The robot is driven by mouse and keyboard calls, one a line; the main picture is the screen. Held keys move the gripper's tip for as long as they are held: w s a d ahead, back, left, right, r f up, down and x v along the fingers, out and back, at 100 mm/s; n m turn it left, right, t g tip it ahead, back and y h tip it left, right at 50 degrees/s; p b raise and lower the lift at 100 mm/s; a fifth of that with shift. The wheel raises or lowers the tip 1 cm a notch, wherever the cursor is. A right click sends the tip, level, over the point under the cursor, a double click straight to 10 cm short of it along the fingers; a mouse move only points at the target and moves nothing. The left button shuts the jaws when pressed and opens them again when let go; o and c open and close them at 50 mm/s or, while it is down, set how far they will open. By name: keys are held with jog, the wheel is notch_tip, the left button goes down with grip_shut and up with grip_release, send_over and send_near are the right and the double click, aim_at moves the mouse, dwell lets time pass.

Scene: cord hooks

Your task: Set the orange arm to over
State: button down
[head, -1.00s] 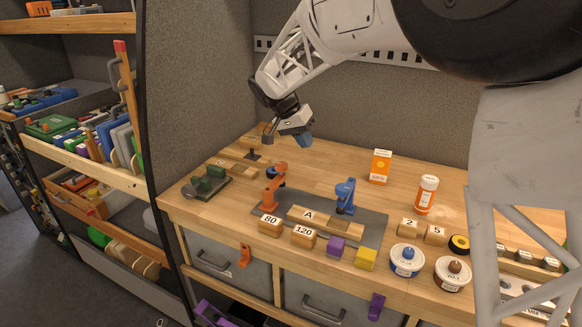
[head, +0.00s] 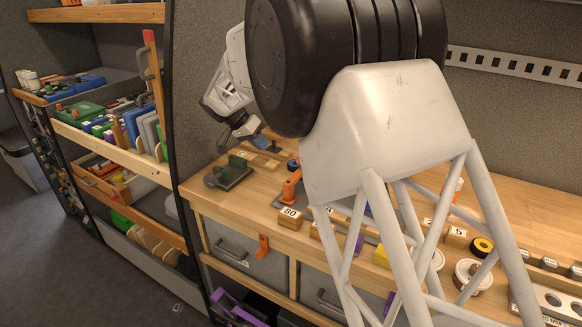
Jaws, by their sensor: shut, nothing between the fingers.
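The orange arm (head: 292,190) stands on the bench near its front left, with a blue part (head: 293,165) at its top. Its right side is partly hidden by my own white arm link, so its exact setting is hard to tell. My gripper (head: 262,142) is shut and empty, up and to the left of the orange arm and apart from it. The blue arm beside it is hidden behind my link. Most of the grey mat under them is hidden too.
A dark green fixture (head: 230,172) stands left of the orange arm. The 80 block (head: 290,217) sits just in front of it. A yellow block (head: 382,256) and a black-and-yellow roll (head: 481,246) lie to the right. A shelf unit with a dark upright borders the bench's left.

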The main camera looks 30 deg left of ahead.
aim_at(296, 177)
dwell(0.4)
jog(key=x, duration=0.9)
jog(key=shift+w+d+f, duration=0.15)
jog(key=shift+d+f, duration=0.05)
jog(key=shift+f, duration=0.1)
jog(key=d, duration=0.3)
jog(key=shift+f, duration=0.1)
jog(key=shift+d, duration=0.55)
